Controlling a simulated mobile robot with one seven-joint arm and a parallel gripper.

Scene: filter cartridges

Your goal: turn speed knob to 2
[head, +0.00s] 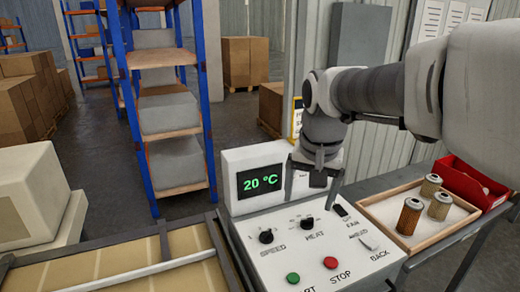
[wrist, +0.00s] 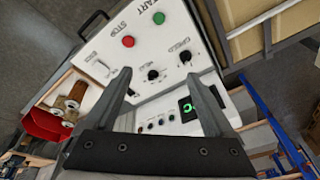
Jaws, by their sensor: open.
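The speed knob (head: 266,236) is a small black dial on the front left of the white control panel (head: 262,262). In the wrist view the speed knob (wrist: 186,57) shows just beyond the right finger's tip. The setting it points to is too small to read. The black heat knob (head: 306,224) sits to its right; in the wrist view the heat knob (wrist: 153,75) appears between my fingers. My gripper (head: 318,182) is open and empty. It hangs above the back part of the panel, apart from both knobs. In the wrist view both fingers of my gripper (wrist: 156,80) show.
The panel also has a green start button (head: 293,278), a red stop button (head: 330,262), a fan switch (head: 341,210) and a display (head: 261,181) reading 20 °C. A tray (head: 404,248) with cartridges and a red bin (head: 470,184) stand at right. A conveyor (head: 165,265) runs at left.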

